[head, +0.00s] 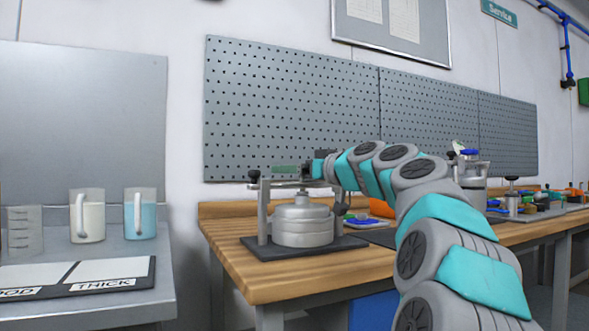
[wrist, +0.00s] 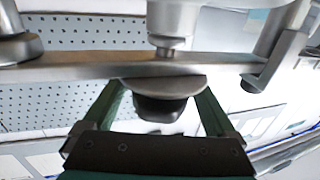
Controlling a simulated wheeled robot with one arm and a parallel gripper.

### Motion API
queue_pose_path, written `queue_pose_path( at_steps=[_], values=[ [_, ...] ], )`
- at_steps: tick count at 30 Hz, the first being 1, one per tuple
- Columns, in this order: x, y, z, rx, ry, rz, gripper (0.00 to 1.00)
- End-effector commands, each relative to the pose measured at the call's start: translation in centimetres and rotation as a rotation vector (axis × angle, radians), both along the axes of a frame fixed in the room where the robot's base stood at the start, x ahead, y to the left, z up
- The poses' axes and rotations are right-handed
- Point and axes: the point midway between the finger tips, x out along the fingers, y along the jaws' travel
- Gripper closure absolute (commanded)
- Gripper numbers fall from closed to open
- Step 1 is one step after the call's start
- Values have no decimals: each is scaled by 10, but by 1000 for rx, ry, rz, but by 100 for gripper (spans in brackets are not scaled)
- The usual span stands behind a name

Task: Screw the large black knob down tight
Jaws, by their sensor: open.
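The large black knob (wrist: 162,108) shows in the wrist view below a round metal plate (wrist: 160,85) at the middle of a metal crossbar (wrist: 90,69). My gripper (wrist: 161,94) is open, with one green finger on each side of the knob and a visible gap on both sides. In the head view my gripper (head: 286,169) reaches in from the right above the grey metal drum (head: 302,222). The large knob cannot be made out there. The drum stands in a clamp frame on a dark base plate (head: 262,246).
A small black knob (head: 254,175) sits at the frame's left end. The wooden bench (head: 240,262) is clear in front of the drum. A pegboard (head: 290,105) stands behind. Several tools and parts (head: 530,203) lie at right.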

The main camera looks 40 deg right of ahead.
Motion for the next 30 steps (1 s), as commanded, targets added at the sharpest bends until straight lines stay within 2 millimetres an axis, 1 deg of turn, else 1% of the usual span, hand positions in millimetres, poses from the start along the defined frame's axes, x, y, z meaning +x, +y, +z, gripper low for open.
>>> queue_pose_path(
  at_steps=[9,30],
  values=[
    [2,0,1,0,-2,-1,10],
    [2,0,1,0,-2,-1,88]
  ],
)
